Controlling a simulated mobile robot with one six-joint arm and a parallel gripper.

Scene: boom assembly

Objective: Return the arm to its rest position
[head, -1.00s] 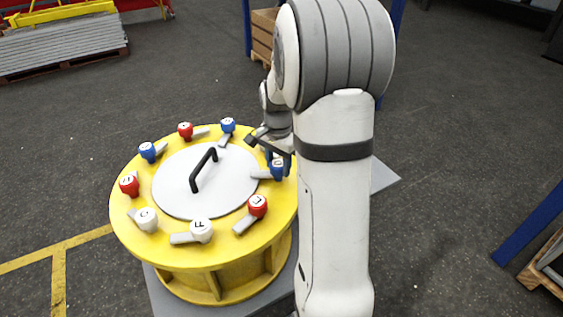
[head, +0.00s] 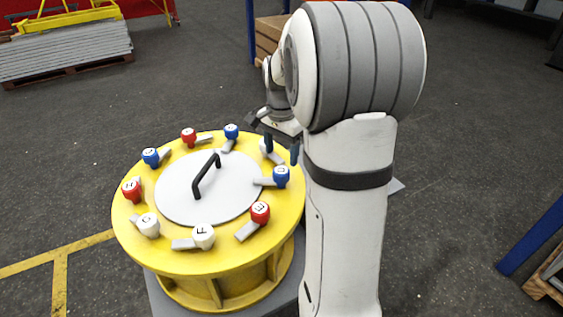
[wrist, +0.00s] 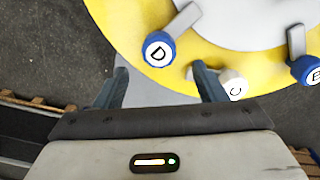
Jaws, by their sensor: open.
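My gripper (head: 281,147) is open and empty in the head view. It is at the far right edge of the yellow round drum (head: 130,236), beside a white knob (head: 266,146) that it partly hides. In the wrist view, my gripper's two fingers (wrist: 163,88) stand wide apart near the yellow rim. A blue knob marked D (wrist: 158,49) is ahead of them, and the white knob (wrist: 235,86) is just by the right finger; I cannot tell whether they touch. My arm's upper links fill the right centre of the head view.
A grey lid (head: 180,200) with a black handle (head: 205,175) covers the drum's middle. Red, blue and white knobs with grey levers ring it. A wooden crate (head: 268,38) stands behind. A blue post (head: 530,230) is at right. Open floor lies between.

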